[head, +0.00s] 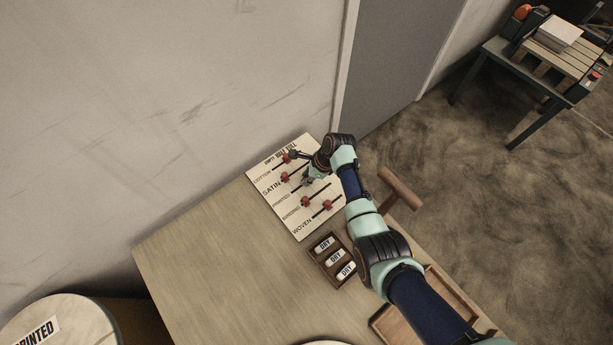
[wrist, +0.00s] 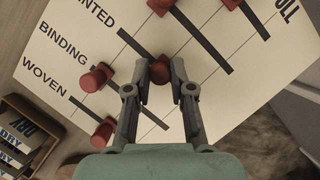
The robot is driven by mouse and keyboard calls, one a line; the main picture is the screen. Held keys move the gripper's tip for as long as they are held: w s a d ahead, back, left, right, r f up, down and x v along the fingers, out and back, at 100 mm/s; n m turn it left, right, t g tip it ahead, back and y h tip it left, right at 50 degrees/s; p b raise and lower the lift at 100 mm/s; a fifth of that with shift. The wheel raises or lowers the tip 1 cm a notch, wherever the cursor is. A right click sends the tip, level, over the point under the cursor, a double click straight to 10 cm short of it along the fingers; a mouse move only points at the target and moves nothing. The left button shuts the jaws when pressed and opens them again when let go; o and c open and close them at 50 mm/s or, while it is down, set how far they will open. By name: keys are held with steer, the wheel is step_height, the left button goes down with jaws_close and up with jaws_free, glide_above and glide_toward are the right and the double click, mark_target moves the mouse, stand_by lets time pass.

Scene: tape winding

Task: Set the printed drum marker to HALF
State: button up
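The pale board (head: 262,198) lies on the table with rows labelled COTTON, SATIN, PRINTED, BINDING and WOVEN. Each row has a dark line with a red marker. The PRINTED marker (wrist: 160,70) sits about midway along its line in the wrist view. My gripper (wrist: 160,66) is closed in around it, with one fingertip at each side, apparently touching. In the head view my gripper (head: 307,180) is over the PRINTED row and hides the marker. The BINDING marker (wrist: 97,77) and WOVEN marker (wrist: 103,132) stand apart, to the left. The FULL heading (wrist: 287,10) shows at upper right.
The SATIN marker (head: 285,177) and COTTON marker (head: 287,158) stand close to my gripper. A dark tray (head: 318,255) with several DRY-labelled blocks sits below the board. A wooden T-shaped handle (head: 400,189) is right of my arm. The table's left part is clear.

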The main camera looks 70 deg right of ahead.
steer(key=o, duration=0.4)
steer(key=shift+s+d, duration=0.1)
steer(key=shift+c, duration=0.2)
step_height(320, 180, up, 10)
stand_by(0.5)
